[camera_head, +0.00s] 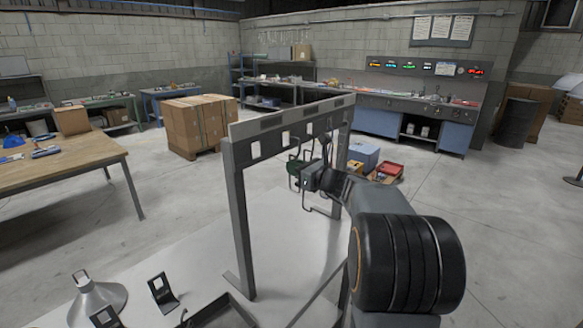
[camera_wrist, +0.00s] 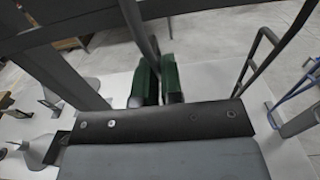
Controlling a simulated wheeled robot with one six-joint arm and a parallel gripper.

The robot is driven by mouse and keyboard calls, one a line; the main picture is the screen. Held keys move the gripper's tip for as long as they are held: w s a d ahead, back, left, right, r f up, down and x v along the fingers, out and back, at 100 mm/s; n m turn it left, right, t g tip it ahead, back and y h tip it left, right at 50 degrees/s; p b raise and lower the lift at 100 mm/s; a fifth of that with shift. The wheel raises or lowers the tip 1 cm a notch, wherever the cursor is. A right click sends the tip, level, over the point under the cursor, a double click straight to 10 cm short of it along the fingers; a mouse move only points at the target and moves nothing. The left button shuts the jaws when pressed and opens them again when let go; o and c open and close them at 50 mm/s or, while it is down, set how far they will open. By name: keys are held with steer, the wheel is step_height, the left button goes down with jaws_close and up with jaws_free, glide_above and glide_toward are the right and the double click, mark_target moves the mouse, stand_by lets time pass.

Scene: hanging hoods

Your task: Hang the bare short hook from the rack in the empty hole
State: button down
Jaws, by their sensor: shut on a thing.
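The grey rack (camera_head: 238,131) stands on a pale platform, its crossbar pierced by several square holes; two at the left, including a hole (camera_head: 256,150), show empty. My gripper (camera_head: 298,168) is in front of the crossbar's right half, below its top edge. In the wrist view my gripper's green fingers (camera_wrist: 159,82) are shut on a thin dark bar (camera_wrist: 148,35), which looks like the short hook's shank. The bar rises between the fingers towards the rack's beam (camera_wrist: 60,25). I cannot tell whether it touches the rack. The hook's far end is unclear.
A cone-shaped grey hood (camera_head: 97,303) and a dark bracket with a square opening (camera_head: 162,291) stand at the front left. A dark wire frame (camera_wrist: 262,62) is close to my gripper's right in the wrist view. A wooden table (camera_head: 70,160) stands at left.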

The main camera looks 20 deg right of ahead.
steer(key=shift+s, duration=0.15)
steer(key=v, duration=1)
steer(key=shift+r, duration=0.2)
stand_by(0.4)
